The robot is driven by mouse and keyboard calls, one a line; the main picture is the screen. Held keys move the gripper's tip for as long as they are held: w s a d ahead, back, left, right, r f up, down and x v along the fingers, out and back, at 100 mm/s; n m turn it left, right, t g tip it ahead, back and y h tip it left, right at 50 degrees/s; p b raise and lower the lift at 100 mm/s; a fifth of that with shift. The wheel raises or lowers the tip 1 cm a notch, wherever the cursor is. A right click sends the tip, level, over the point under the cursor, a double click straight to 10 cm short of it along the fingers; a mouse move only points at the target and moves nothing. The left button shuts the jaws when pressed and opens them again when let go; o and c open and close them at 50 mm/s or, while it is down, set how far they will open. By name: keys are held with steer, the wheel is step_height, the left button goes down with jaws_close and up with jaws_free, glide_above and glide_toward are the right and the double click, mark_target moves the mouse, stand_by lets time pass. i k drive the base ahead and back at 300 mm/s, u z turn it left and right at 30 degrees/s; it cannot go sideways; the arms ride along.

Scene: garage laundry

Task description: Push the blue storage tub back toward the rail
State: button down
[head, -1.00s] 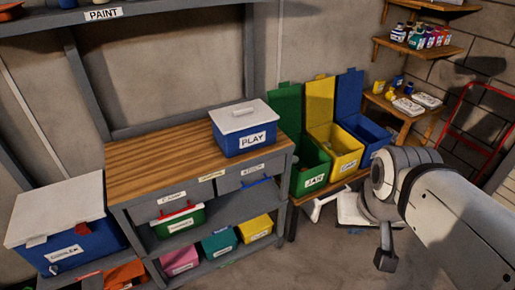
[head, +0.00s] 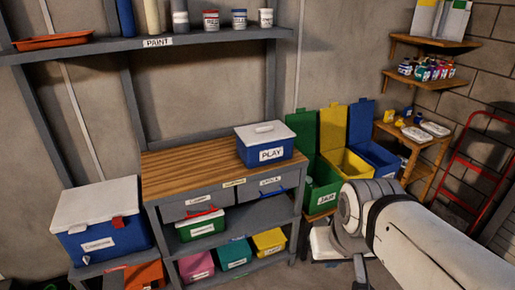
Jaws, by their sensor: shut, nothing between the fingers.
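A blue storage tub (head: 265,152) with a white lid and a "PLAY" label stands upright near the right end of the wooden bench top (head: 190,160). A grey rail (head: 188,141) runs along the back edge of the bench top. Bare wood shows to the tub's left; the gap behind it is hard to judge. My arm comes in from the lower right, apart from the tub, and its end runs below the picture. My gripper is not in view.
Another blue tub (head: 103,240) with a white lid stands at the left, lower than the bench. Green (head: 322,188), yellow (head: 346,162) and blue (head: 374,156) lidded bins stand open right of the bench. A grey paint shelf (head: 215,38) spans above it.

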mark_target(253, 157)
steer(key=u, duration=0.05)
steer(key=i, duration=1)
steer(key=u, duration=0.05)
